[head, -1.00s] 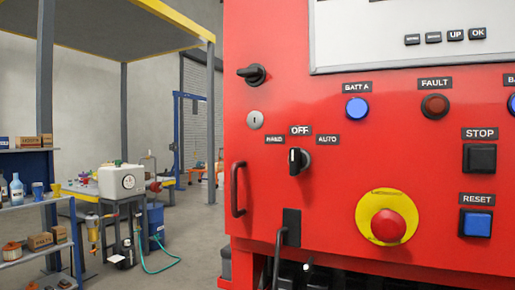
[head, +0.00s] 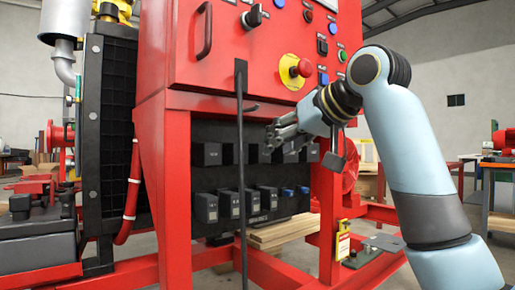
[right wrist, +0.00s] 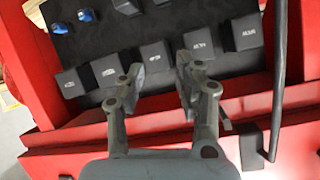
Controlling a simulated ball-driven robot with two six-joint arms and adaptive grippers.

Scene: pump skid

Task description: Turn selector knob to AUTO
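The selector knob (head: 252,17) is a black knob on the red control panel (head: 245,60), near the top of the head view, right of the panel's door handle. Its pointer is too small to read now. My right gripper (head: 284,130) is below the panel, in front of the black board with dark blocks, well below the knob. In the right wrist view its two fingers (right wrist: 155,92) are spread apart with nothing between them. The knob is not in the right wrist view. My left gripper is not in view.
A red emergency stop (head: 296,68) with a yellow ring sits below and right of the knob. The door handle (head: 205,30) sticks out at left. A black cable (head: 240,170) hangs below the panel. Several dark blocks (right wrist: 154,55) line the board near my right gripper.

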